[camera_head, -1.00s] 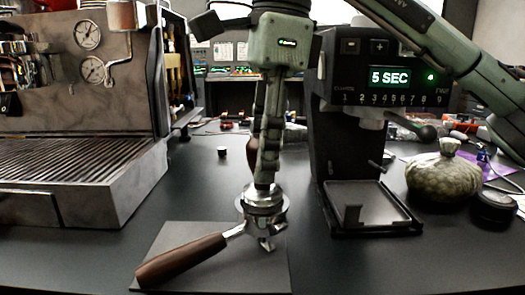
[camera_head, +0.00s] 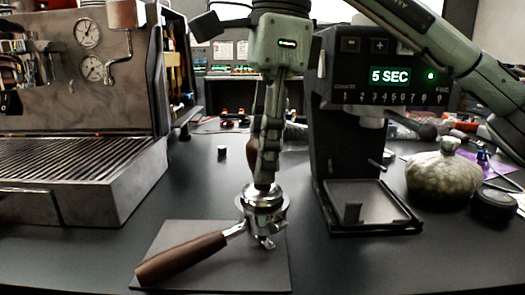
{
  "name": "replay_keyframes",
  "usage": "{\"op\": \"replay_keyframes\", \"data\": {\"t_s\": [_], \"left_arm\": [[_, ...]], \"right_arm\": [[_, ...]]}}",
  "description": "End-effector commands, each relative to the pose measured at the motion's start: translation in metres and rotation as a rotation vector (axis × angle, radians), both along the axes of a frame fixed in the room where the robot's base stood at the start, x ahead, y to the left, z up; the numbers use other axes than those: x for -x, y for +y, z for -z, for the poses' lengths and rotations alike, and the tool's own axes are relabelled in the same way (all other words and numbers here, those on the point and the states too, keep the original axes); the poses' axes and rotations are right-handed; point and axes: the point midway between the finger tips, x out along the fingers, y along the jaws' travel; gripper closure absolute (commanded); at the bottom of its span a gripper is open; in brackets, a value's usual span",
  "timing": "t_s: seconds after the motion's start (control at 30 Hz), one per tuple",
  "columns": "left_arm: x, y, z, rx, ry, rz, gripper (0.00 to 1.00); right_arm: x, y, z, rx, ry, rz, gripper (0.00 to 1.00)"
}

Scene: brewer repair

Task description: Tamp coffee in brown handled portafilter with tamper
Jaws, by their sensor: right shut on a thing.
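The portafilter (camera_head: 196,253) has a brown wooden handle pointing to the lower left and a metal head with a spout. It rests on a dark square mat (camera_head: 262,262) at the front of the table. The tamper (camera_head: 264,199) has a round metal base that sits on the portafilter's head. My right gripper (camera_head: 266,178) comes down from above and is shut on the tamper. The coffee inside the basket is hidden under the tamper. My left gripper is not in view.
An espresso machine (camera_head: 75,120) with a drip grate stands on the left. A black grinder (camera_head: 345,140) reading "5 SEC" stands close on the right. The front table is mostly clear.

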Motion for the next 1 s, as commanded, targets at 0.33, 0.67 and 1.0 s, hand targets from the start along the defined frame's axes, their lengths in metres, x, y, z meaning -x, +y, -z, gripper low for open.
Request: {"op": "replay_keyframes", "data": {"t_s": [0.33,0.67,1.0], "left_arm": [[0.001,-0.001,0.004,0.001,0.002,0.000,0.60],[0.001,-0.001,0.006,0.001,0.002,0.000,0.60],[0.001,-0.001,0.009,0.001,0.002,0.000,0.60]], "right_arm": [[0.000,0.000,0.004,-0.001,-0.001,0.000,1.00],[0.000,0.000,0.008,0.000,-0.001,0.000,1.00],[0.000,0.000,0.012,0.000,-0.001,0.000,1.00]]}}
